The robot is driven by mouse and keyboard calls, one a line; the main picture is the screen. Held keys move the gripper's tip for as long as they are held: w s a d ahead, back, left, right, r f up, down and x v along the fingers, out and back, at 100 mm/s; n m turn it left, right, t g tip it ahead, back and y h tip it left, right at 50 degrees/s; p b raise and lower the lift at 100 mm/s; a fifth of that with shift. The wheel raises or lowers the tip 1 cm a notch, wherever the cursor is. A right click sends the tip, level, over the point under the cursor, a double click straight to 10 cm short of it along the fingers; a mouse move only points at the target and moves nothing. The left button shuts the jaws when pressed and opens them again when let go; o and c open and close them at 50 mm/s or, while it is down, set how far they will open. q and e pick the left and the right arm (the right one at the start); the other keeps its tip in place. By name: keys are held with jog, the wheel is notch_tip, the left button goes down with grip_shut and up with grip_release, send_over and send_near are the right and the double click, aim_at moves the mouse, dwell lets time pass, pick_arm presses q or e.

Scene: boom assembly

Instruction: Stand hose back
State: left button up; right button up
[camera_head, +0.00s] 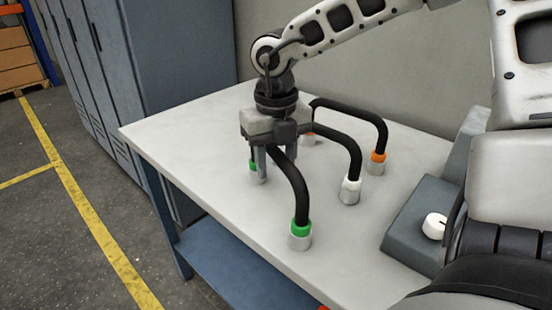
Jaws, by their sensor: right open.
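A black hose with green collars and metal ends (293,190) stands as an arch on the white table; its near end is at the front and its other green collar (253,165) shows beside my gripper. My right gripper (283,157) is open, pointing down at the upper part of this hose, with its fingers around or close beside it; contact cannot be told. A black hose with a white collar (352,160) and one with an orange collar (382,130) also stand arched to the right. Their far ends are partly hidden behind my gripper. My left gripper is not in view.
The white table (190,150) is clear at its left and front. A grey sloped box with a white knob (434,226) sits at the right. Grey lockers (180,75) stand behind the table's left end, and a wall runs along its back.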

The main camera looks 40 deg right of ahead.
notch_tip(320, 180, up, 12)
jog(key=shift+r, duration=0.1)
dwell(0.7)
